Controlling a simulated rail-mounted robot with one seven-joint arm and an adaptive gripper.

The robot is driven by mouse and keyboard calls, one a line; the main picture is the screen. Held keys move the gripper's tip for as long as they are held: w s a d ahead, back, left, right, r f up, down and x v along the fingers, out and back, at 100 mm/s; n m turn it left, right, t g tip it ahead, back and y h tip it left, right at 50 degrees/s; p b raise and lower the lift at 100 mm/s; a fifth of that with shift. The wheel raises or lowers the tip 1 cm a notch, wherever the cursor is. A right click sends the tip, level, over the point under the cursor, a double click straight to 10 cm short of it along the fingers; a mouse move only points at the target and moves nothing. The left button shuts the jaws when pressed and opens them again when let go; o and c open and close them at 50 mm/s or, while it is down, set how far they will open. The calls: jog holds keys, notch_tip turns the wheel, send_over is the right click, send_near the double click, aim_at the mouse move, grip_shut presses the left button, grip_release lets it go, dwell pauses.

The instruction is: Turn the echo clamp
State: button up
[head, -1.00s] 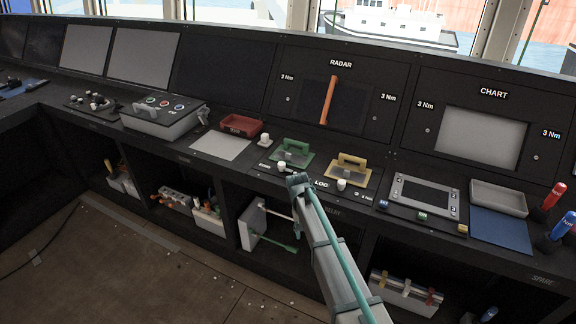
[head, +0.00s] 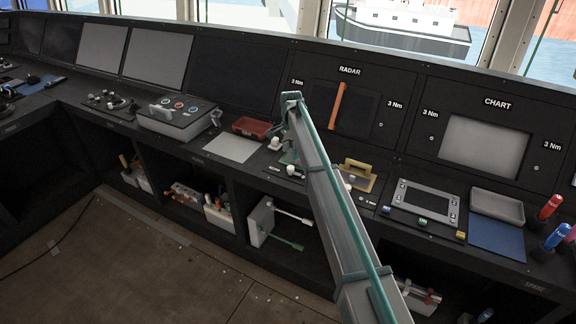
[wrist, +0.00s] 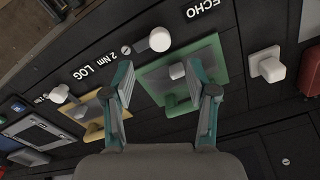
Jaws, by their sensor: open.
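In the wrist view, the ECHO label stands at top right, beside a white rounded knob (wrist: 160,39). Next to that knob is a green plate (wrist: 205,67) with a small grey-white piece (wrist: 177,71) on it. I cannot tell which of these parts is the clamp. My gripper (wrist: 160,72) is open over the green plate, its fingers apart and nothing between them. Contact cannot be told. In the head view, my arm partly covers the green plate (head: 287,158); the white knob (head: 291,171) shows below it. My gripper is hidden there.
The LOG station's yellow plate (head: 358,176) lies to the right, with its own white knob (wrist: 60,94). A white block (head: 274,143) and a red tray (head: 250,127) are to the left. A grey-framed panel (head: 424,201) is farther right. Upright screens stand behind.

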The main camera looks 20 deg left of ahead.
aim_at(291, 167)
notch_tip(291, 167, down, 9)
jog(key=p, duration=0.2)
jog(key=shift+r+p, duration=0.15)
jog(key=shift+p, duration=0.25)
grip_shut()
